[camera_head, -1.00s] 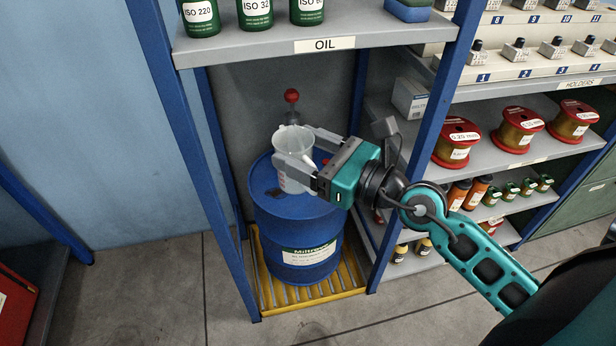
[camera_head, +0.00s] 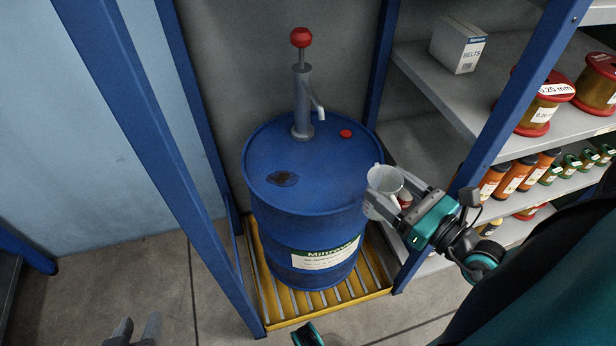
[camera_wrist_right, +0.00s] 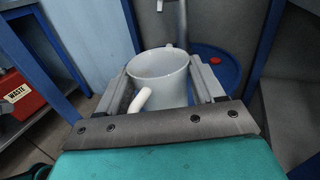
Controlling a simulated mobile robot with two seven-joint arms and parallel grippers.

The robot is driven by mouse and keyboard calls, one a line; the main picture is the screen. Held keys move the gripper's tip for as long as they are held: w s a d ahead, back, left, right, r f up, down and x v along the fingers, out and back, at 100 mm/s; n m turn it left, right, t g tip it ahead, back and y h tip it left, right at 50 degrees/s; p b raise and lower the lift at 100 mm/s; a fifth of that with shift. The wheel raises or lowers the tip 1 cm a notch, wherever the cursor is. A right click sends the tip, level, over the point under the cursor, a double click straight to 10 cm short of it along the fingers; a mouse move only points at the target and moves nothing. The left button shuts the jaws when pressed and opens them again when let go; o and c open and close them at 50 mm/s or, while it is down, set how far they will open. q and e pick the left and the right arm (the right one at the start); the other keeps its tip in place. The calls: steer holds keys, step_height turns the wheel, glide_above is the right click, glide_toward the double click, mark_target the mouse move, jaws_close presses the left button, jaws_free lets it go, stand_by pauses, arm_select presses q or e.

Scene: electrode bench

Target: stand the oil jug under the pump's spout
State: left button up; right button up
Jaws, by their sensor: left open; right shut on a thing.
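The oil jug (camera_head: 388,180) is a translucent, pale cup-shaped jug at the right front edge of the blue drum in the head view. My right gripper (camera_head: 385,200) is shut on it, with a finger on each side; the wrist view also shows the jug (camera_wrist_right: 158,75) between the fingers, its white handle toward my palm. The grey pump (camera_head: 303,105) stands at the back of the drum top, with a red knob and a short spout (camera_head: 319,112) pointing right and down. The jug is apart from the spout. My left gripper (camera_head: 136,332) is open and empty, low at the left.
The blue drum (camera_head: 310,225) stands on a yellow slatted tray (camera_head: 285,318). Its top carries a dark oil patch (camera_head: 282,179) and a red cap (camera_head: 345,133). Blue rack posts (camera_head: 515,105) flank it. Shelves on the right hold spools, bottles and a box (camera_head: 458,45).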

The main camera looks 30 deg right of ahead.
steer(key=shift+d+f, duration=0.2)
steer(key=shift+f, duration=0.3)
steer(key=shift+w, duration=0.3)
steer(key=w+a+f+b, duration=0.1)
steer(key=w, duration=0.4)
steer(key=w+a+f+b, duration=0.1)
steer(key=w, duration=0.5)
steer(key=w+f+b, duration=0.1)
steer(key=w+b, duration=0.1)
steer(key=w, duration=0.4)
steer(key=shift+a+f, duration=0.25)
steer(key=shift+a, duration=0.15)
steer(key=shift+f, duration=0.1)
steer(key=o, duration=1.1)
arm_select(q)
steer(key=shift+w+d+f, duration=0.2)
steer(key=shift+d+f, duration=0.1)
steer(key=shift+f, duration=0.35)
steer(key=shift+w+d+f, duration=0.15)
steer(key=shift+d+f, duration=0.1)
steer(key=shift+f, duration=0.35)
arm_select(e)
steer(key=shift+o, duration=0.2)
arm_select(q)
steer(key=shift+r, duration=0.1)
